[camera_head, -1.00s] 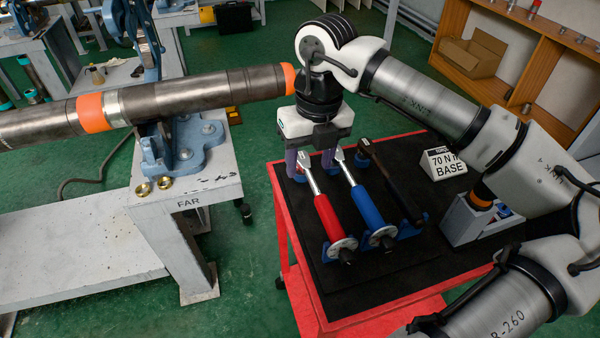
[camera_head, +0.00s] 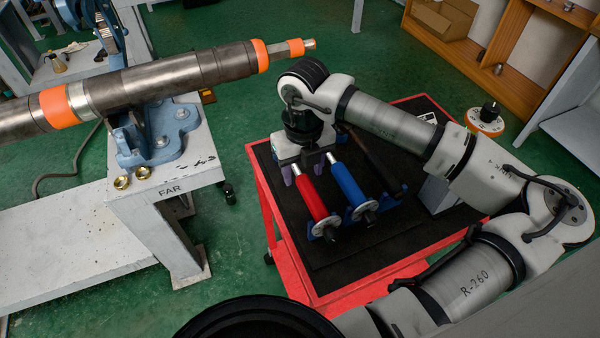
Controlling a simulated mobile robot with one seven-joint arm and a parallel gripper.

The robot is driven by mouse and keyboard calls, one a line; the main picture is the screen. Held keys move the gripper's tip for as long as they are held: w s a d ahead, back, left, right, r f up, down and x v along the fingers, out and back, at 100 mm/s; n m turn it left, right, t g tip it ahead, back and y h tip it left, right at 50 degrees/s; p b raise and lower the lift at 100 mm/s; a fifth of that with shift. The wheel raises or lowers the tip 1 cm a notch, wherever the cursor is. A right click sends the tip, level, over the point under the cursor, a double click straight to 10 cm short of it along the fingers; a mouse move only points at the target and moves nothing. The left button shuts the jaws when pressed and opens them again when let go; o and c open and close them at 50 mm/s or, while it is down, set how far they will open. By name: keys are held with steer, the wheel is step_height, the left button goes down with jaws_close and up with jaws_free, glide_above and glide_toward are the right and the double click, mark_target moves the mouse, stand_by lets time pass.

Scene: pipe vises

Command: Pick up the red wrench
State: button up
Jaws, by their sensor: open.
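The red wrench (camera_head: 313,196) lies on the black top of the red cart, its round end toward me in a blue holder (camera_head: 326,232). Its far end is hidden under my gripper. My gripper (camera_head: 305,171) points down over the far end of the red wrench. One purple finger shows left of the red wrench; the other is mostly hidden. I cannot tell whether the fingers touch the wrench. The jaws are open.
A blue wrench (camera_head: 347,185) lies close to the right of the red one, and a black wrench (camera_head: 376,165) lies beyond it, partly under my arm. The cart (camera_head: 380,262) has a bare black front area. A workbench (camera_head: 165,205) with a clamped pipe (camera_head: 185,75) stands left.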

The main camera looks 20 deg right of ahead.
mark_target(303, 177)
steer(key=shift+s+f+p, duration=0.1)
steer(key=shift+f+p, duration=0.3)
steer(key=shift+f, duration=1.4)
steer(key=shift+r, duration=0.1)
jaws_close()
